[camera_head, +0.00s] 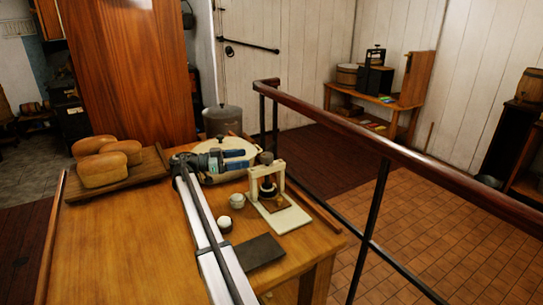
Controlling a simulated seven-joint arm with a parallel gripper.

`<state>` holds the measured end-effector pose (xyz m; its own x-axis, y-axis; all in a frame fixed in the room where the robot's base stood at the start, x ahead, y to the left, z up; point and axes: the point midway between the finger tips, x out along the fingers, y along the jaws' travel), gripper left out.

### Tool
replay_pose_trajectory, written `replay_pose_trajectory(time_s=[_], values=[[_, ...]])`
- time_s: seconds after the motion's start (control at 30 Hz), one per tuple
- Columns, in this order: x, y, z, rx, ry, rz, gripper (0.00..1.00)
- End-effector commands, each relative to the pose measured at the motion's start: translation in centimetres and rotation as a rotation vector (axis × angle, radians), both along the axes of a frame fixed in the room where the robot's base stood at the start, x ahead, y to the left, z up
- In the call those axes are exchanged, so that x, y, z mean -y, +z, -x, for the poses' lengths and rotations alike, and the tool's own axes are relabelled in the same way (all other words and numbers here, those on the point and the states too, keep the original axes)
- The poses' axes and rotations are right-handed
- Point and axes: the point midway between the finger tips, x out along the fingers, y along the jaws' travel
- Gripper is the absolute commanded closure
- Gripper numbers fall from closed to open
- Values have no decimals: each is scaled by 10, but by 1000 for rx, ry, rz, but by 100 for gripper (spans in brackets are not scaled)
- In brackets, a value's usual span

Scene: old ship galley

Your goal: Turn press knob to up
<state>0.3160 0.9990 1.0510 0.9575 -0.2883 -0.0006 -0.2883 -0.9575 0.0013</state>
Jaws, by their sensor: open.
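The press (281,180) stands on the right part of the wooden table. It has a cream frame, a pale base and a dark plunger with a brown plate below it. Its dark knob (266,158) sits on top of the frame; which way it is turned is too small to tell. My gripper (248,159) is open and seems empty, with blue fingers pointing right. In the picture its fingertips are just left of the knob; whether they touch it I cannot tell. My arm reaches up from the bottom of the picture.
On the wooden table (120,250), loaves (104,170) lie on a board at left. A railing (350,130) runs at right.

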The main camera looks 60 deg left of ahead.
Motion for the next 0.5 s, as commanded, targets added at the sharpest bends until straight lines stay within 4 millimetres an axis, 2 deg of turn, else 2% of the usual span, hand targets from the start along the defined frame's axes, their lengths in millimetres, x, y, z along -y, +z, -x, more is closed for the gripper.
replay_pose_trajectory(time_s=[0.2,0.5], values=[[13,0,-38,0,-2,-1,24],[26,1,-84,1,0,-1,24]])
